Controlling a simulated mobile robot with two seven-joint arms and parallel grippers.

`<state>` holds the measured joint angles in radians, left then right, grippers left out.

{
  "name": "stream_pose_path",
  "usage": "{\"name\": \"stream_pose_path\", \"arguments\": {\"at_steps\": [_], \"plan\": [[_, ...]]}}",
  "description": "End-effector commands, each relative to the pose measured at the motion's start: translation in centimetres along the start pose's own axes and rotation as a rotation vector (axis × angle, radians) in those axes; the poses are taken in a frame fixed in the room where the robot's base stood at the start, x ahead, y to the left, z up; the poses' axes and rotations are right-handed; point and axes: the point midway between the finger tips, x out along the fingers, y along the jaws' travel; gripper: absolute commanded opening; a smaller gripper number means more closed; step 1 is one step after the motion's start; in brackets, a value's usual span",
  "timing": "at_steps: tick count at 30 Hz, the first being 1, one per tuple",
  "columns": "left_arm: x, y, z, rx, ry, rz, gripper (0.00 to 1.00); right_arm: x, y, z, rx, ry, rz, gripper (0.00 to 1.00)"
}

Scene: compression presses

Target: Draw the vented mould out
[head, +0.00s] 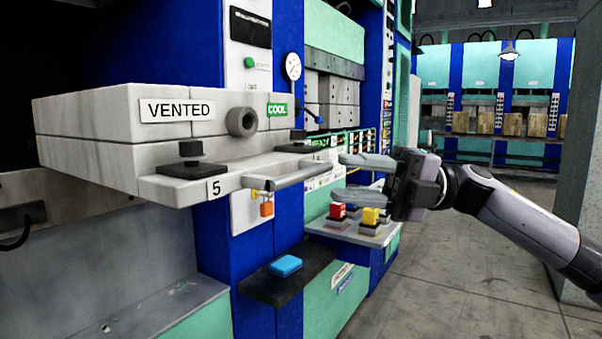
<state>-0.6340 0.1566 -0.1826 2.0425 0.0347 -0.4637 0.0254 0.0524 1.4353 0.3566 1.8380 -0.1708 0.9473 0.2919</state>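The vented mould (85,125) is a thick grey block at the left with a "VENTED" label, a round dark boss and a green "COOL" tag. It stands out from the press on a light grey plate (240,177) numbered 5. A grey bar handle (300,178) runs along the plate's front. My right gripper (337,176) comes in from the right with its fingers apart, one above and one below the level of the handle's right end. I cannot tell whether either finger touches it. My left gripper is not in view.
A blue press column (180,45) with a gauge (293,66) stands behind the mould. Open floor (450,280) lies at right, beside a grey pillar (580,150).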

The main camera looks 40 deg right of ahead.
Motion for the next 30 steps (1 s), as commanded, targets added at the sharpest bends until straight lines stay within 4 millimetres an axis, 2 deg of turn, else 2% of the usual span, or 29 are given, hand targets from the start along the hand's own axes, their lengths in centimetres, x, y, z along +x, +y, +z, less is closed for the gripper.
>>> {"name": "stream_pose_path", "arguments": {"at_steps": [8,30], "plan": [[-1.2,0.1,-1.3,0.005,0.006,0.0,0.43,1.7,0.6,0.0,-0.002,0.005,-0.001,0.39],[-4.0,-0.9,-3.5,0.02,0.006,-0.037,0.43,6.5,0.3,0.0,-0.002,0.001,0.002,0.39]]}}
